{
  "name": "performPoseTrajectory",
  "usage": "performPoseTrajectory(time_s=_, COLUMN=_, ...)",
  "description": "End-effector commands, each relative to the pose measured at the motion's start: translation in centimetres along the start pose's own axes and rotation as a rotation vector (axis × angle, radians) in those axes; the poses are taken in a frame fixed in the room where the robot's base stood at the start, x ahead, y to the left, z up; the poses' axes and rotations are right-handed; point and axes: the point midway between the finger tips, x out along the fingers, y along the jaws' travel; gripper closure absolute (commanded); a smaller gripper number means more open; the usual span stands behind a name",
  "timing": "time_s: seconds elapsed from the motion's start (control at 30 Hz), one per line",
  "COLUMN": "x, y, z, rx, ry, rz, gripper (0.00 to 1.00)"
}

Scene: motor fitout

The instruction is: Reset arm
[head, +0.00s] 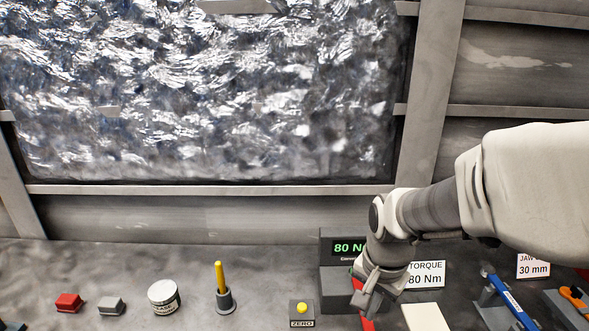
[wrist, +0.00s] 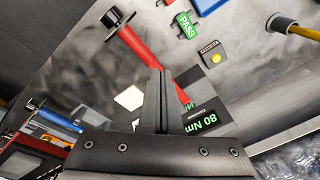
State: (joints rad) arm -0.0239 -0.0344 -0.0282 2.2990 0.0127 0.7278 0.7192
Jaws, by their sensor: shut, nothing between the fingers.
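My gripper (head: 366,300) is low over the bench, in front of the grey tester with the green "80 Nm" display (head: 346,247). In the wrist view my gripper (wrist: 162,75) is shut and empty, its fingers together. A red-handled wrench (wrist: 142,47) shows beyond the fingers and passes partly behind them. In the head view only a bit of the red wrench (head: 367,323) shows below my gripper. The wrist view cannot tell whether the fingers touch the wrench. The display also shows in the wrist view (wrist: 202,121).
A yellow-button ZERO box (head: 302,312), a yellow marker in a holder (head: 224,299) and a tin (head: 164,297) stand to the left. A "TORQUE 80 Nm" sign (head: 428,275), white pad (head: 425,318) and blue wrench (head: 511,304) are to the right. A green PASS tag (wrist: 186,25) lies nearby.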

Motion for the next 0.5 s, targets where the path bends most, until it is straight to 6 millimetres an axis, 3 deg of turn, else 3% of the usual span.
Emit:
performPoseTrajectory(time_s=0.2, x=-5.1, y=1.6, z=1.9, rx=-0.236, ry=0.098, rz=-0.071, gripper=1.00)
performPoseTrajectory(time_s=0.5, x=-9.8, y=4.6, z=5.2, rx=-0.552, ry=0.244, rz=-0.116, gripper=1.00)
